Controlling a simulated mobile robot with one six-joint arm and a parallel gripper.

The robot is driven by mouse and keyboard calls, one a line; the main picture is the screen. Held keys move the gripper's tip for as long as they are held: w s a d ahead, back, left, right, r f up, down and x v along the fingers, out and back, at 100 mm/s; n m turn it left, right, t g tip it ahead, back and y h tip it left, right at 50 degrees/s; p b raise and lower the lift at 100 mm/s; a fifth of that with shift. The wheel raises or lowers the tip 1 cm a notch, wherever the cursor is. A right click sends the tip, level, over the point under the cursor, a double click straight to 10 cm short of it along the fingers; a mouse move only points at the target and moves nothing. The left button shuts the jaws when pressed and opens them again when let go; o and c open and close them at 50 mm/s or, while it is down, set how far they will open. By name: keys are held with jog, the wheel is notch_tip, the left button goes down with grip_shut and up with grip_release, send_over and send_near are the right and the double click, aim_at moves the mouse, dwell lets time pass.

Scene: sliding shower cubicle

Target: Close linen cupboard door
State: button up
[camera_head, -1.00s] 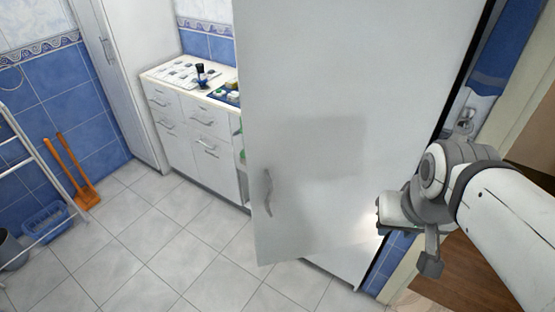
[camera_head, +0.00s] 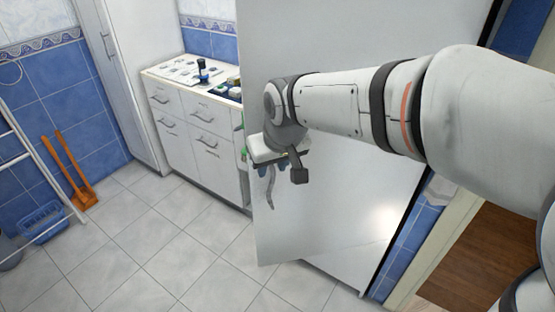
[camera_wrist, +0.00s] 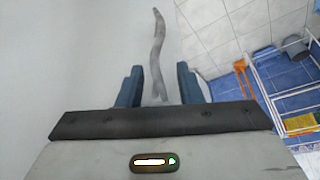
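The linen cupboard door (camera_head: 330,215) is a large white panel standing open across the middle of the head view. Its grey curved handle (camera_head: 270,188) is near the door's left, free edge. My gripper (camera_head: 272,166) is in front of the door, just above the handle in the head view. In the wrist view, my gripper (camera_wrist: 160,85) has its two blue fingers apart, with the handle (camera_wrist: 157,55) lying between and beyond them. Nothing is held. Whether the fingers touch the door cannot be told.
A white counter unit with drawers (camera_head: 195,130) stands behind the door, bearing small items. A tall white cabinet (camera_head: 130,80) is left of it. An orange tool (camera_head: 72,175), blue basket (camera_head: 42,222) and white rack (camera_head: 30,150) stand at the left. The tiled floor (camera_head: 170,255) is clear.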

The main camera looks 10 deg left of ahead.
aim_at(271, 170)
jog(key=x, duration=0.4)
jog(key=shift+c, duration=0.5)
grip_shut()
